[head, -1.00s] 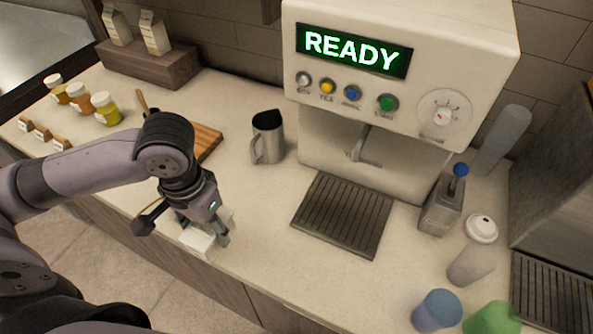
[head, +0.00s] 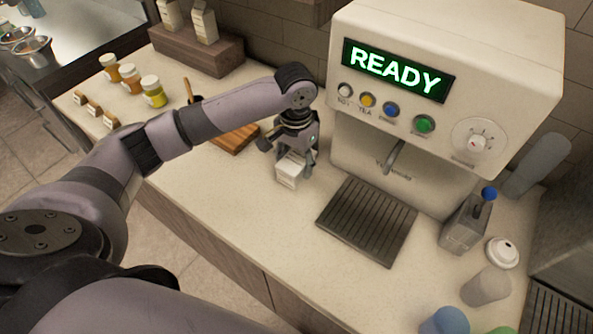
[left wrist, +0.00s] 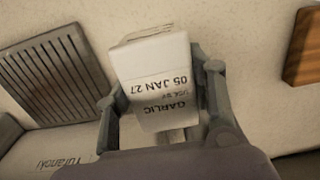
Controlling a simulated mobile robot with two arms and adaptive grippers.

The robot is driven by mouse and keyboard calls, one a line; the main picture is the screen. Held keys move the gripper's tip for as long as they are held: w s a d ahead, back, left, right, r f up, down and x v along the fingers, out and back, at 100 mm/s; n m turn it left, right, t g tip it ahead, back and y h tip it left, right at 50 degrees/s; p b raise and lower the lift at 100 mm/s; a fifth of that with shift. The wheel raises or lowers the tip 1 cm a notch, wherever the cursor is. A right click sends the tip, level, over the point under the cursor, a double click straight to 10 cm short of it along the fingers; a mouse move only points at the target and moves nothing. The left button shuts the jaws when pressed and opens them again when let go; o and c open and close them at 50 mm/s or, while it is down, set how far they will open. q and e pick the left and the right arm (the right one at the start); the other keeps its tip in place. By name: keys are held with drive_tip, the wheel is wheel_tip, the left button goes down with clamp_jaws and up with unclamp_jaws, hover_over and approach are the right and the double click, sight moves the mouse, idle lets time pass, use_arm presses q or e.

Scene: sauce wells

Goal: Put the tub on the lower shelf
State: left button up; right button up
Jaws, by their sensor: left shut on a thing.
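The tub is a small white block-shaped container (head: 288,172) with dark print; in the left wrist view its label (left wrist: 165,88) reads "GARLIC" and "05 JAN 27", upside down. My left gripper (head: 294,158) is shut on it, with one finger on each side in the left wrist view (left wrist: 163,95). The tub is over the pale counter, left of the coffee machine's drip tray. I cannot tell whether it touches the counter. My right gripper is in neither view. I cannot make out a lower shelf.
The coffee machine (head: 440,100) stands right of the tub, with its drip tray (head: 367,222) in front. A wooden board (head: 238,139) lies left of the gripper. Several jars (head: 130,76) stand farther left. A wooden box (head: 197,55) with cartons is behind.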

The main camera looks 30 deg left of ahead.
use_arm(q)
wheel_tip(320, 180, down, 4)
drive_tip(key=shift+s+r+p, duration=0.15)
drive_tip(key=shift+p, duration=0.45)
drive_tip(key=shift+w+f+p, duration=0.2)
drive_tip(key=shift+f+p, duration=0.1)
drive_tip(key=shift+w+f, duration=0.15)
drive_tip(key=shift+f, duration=0.2)
drive_tip(key=shift+f, duration=0.1)
drive_tip(key=o, duration=1.4)
